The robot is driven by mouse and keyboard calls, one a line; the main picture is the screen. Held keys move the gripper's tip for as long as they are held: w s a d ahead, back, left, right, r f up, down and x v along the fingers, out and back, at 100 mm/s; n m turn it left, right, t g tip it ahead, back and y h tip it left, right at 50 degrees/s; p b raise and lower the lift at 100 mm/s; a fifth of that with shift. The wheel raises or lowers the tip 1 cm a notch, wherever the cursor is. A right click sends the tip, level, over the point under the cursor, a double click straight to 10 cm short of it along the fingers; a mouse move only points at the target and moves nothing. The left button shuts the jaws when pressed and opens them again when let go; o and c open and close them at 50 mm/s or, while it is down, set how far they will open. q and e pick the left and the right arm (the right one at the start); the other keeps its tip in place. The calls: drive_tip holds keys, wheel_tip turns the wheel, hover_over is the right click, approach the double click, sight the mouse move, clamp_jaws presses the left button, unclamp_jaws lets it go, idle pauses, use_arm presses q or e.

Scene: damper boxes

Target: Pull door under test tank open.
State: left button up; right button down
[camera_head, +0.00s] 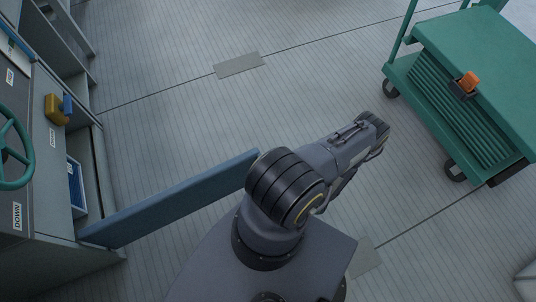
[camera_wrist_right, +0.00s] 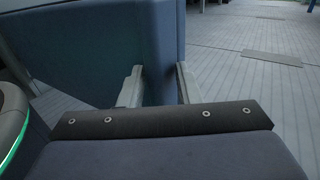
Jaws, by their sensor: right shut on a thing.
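The blue door (camera_head: 170,200) stands swung out from the grey cabinet on the left in the head view, leaving the opening beside it uncovered. In the right wrist view the door panel (camera_wrist_right: 85,50) fills the upper left. My right gripper (camera_wrist_right: 158,80) has its two fingers on either side of the door's edge and is shut on it. In the head view my right arm covers the door's outer end, and that gripper is hidden there. My left gripper is in neither view.
A blue box (camera_head: 75,186) shows inside the opening. A green cart (camera_head: 460,90) stands at the upper right. The floor between cabinet and cart is clear.

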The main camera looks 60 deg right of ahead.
drive_tip(key=shift+a+y, duration=0.4)
drive_tip(key=shift+a, duration=0.45)
drive_tip(key=shift+w, duration=0.1)
drive_tip(key=c, duration=1.4)
unclamp_jaws()
drive_tip(key=shift+o, duration=0.2)
drive_tip(key=s, duration=0.8)
drive_tip(key=shift+d+p, duration=0.35)
drive_tip(key=shift+d, duration=0.05)
